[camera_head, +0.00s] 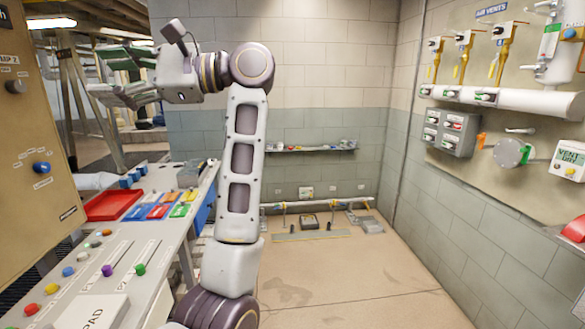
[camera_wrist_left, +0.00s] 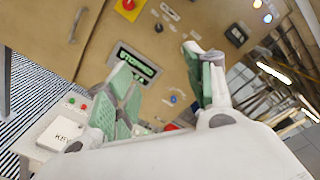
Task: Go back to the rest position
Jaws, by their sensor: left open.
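My left arm rises from the bottom of the head view, with its forearm upright and its wrist bent to the left at the top. My left gripper (camera_head: 118,80) is high above the console on the left, empty and apart from it. In the left wrist view the green-padded fingers of my left gripper (camera_wrist_left: 160,68) are spread apart with nothing between them. Behind them is a tan panel with a green-lit display (camera_wrist_left: 136,66). My right gripper is in neither view.
A sloping console (camera_head: 75,258) with buttons and sliders stands at left, bearing a red tray (camera_head: 113,205) and coloured bins (camera_head: 160,211). A tan panel (camera_head: 35,130) rises behind it. Valves (camera_head: 462,55) and pipes are on the right wall. The middle floor (camera_head: 345,280) is clear.

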